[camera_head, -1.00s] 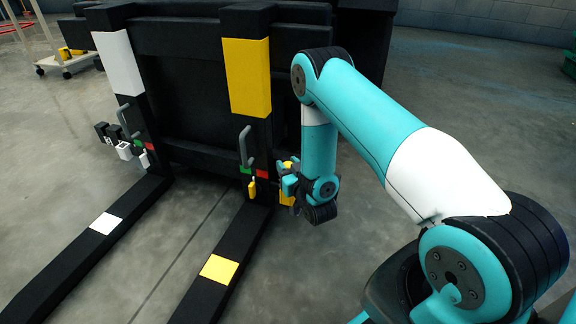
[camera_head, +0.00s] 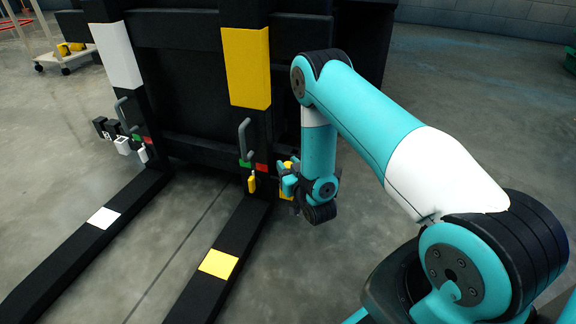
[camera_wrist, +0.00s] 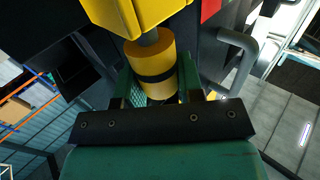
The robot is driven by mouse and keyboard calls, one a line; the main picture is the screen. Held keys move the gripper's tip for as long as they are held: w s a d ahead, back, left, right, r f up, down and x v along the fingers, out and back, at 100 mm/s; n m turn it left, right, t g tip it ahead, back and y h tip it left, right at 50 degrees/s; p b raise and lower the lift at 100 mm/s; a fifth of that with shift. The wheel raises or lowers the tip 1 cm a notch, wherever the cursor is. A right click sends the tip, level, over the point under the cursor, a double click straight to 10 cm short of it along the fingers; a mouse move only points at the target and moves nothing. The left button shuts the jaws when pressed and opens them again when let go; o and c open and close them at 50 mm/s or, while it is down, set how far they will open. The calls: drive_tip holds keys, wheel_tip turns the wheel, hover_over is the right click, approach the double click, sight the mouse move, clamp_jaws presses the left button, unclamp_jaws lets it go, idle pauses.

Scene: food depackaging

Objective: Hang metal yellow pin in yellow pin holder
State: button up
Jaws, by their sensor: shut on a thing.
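The yellow pin (camera_wrist: 150,58) is a yellow cylinder with a black band and a short grey shaft. My gripper (camera_wrist: 155,80) is shut on it, with its green fingers on either side. The shaft points up the wrist picture to a yellow block (camera_wrist: 125,14), likely the yellow pin holder; I cannot tell whether the shaft is in it or just in front of it. In the head view my gripper (camera_head: 284,184) is beside the black upright with the yellow panel (camera_head: 246,68). Yellow parts show around it, and the pin itself is mostly hidden there.
A grey handle (camera_head: 244,140) sticks out left of my gripper; it also shows in the wrist view (camera_wrist: 238,60). A small yellow piece (camera_head: 252,184) hangs below it. Two black forks reach forward along the floor, one with a yellow patch (camera_head: 218,264). Floor to the right is clear.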

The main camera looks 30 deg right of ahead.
drive_tip(key=shift+f+b, duration=0.55)
drive_tip(key=shift+f, duration=0.35)
drive_tip(key=o, duration=1.1)
